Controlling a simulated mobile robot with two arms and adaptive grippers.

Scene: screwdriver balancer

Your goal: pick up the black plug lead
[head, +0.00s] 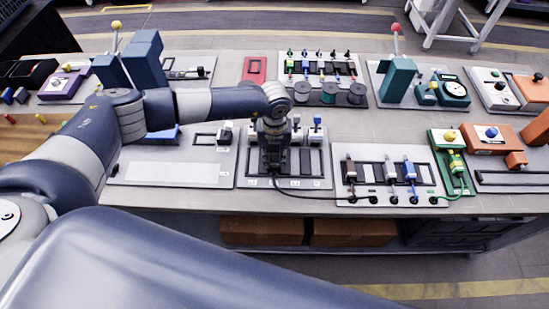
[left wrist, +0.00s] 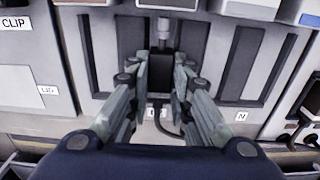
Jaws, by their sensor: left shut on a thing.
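The black plug (left wrist: 160,72) sits between the fingers of my left gripper (left wrist: 157,80) in the left wrist view, with a grey cylindrical tip pointing away from me. Its black lead (left wrist: 168,127) hangs from the near end. In the head view my left gripper (head: 272,152) points down over the slotted panel (head: 285,184) and hides most of the plug. The black lead (head: 310,196) curves right from below the gripper to the neighbouring panel. I cannot tell whether the plug touches the slotted panel. My right gripper is not in view.
The right-hand panel (head: 432,204) holds brown (head: 350,171), grey (head: 390,172) and blue (head: 410,171) plugs. A green plug (head: 457,162) stands farther right. White and blue connectors stand just behind my gripper. Spools (head: 329,94) and a teal tower (head: 397,80) are at the back.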

